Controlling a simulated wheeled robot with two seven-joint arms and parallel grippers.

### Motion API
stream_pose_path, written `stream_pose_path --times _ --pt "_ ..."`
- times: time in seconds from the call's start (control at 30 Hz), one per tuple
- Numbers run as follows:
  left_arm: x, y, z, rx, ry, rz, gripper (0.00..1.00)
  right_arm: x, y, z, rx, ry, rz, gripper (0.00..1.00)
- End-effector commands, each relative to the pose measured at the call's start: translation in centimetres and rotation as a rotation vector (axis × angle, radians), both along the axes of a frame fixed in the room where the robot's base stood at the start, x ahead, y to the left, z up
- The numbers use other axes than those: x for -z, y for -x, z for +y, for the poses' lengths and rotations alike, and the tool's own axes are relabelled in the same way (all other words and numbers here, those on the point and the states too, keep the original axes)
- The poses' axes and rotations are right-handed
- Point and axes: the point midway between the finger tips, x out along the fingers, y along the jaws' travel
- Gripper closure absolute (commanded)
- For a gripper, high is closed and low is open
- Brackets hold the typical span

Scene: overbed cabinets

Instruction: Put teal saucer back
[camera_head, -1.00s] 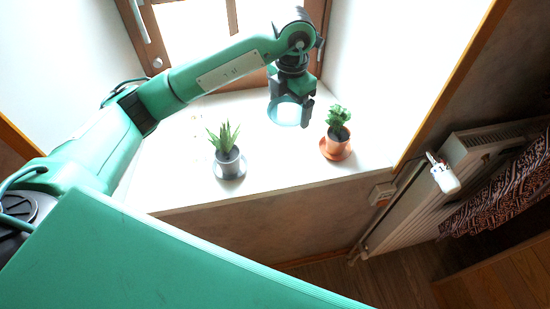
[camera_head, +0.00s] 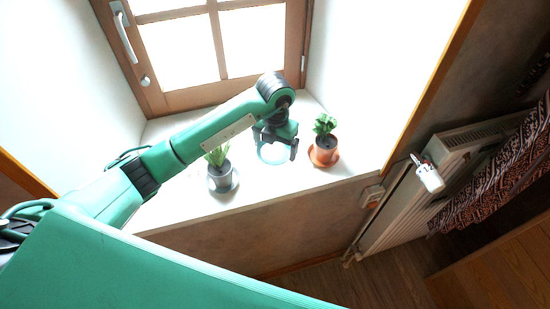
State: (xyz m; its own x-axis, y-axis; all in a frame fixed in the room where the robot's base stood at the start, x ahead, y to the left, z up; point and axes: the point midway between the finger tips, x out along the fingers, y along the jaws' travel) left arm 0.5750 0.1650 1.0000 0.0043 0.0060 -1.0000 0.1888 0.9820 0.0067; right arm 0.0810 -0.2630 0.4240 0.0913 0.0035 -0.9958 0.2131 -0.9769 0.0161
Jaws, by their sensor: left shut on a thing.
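The teal saucer (camera_head: 273,161) shows as a thin ring below my left gripper (camera_head: 275,150), which is shut on it. The saucer is over the white windowsill (camera_head: 240,198), between two potted plants. I cannot tell whether it touches the sill. An aloe-like plant in a grey pot (camera_head: 220,180) stands on a grey saucer (camera_head: 233,186) to the left, its leaves partly hidden by my arm. My right gripper is not in view.
A brown window frame (camera_head: 172,100) with a white handle (camera_head: 124,32) is behind the sill. A white radiator (camera_head: 410,190) with a valve (camera_head: 429,178) and a patterned cloth (camera_head: 490,180) are at the right. The sill between the two pots looks clear.

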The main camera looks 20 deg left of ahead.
Motion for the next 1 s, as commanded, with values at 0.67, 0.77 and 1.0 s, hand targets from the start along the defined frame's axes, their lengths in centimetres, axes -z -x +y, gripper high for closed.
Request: stream_pose_path --times 0.67,0.77,1.0 --pt "7.5 0.0 0.0 0.001 0.001 -0.001 0.34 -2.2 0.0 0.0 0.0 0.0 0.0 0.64" --pt "7.5 0.0 0.0 0.001 0.0 -0.002 0.34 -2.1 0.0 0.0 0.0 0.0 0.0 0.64" --pt "7.8 0.0 0.0 0.001 0.0 -0.001 0.05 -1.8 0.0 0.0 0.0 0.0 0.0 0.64"
